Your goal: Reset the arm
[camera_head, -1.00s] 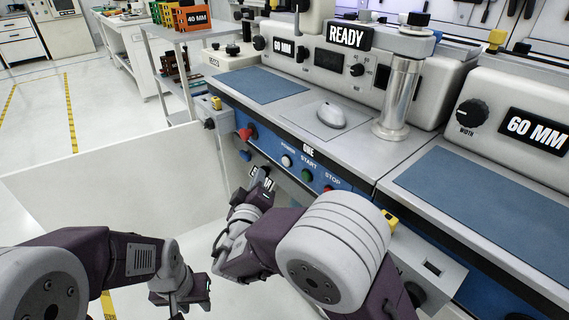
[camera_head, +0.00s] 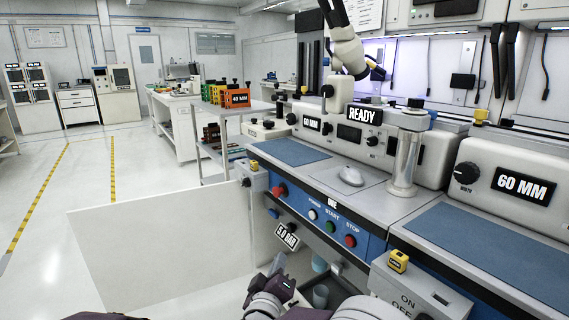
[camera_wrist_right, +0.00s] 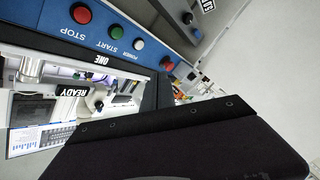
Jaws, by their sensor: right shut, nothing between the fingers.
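My right gripper (camera_head: 277,266) is at the bottom middle of the head view, shut and empty. It is in front of and below the bench's blue control panel, apart from the buttons. The rest of my right arm is low at the bottom edge. In the right wrist view, a dark block with small bolts fills the lower part, and the fingertips cannot be made out. My left gripper is out of view.
The blue panel has a red knob (camera_head: 279,191), a green button (camera_head: 331,227) and a red stop button (camera_head: 350,241). A white partition (camera_head: 165,250) stands left of my right gripper. A grey switch box (camera_head: 425,288) juts out at right. Open floor lies far left.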

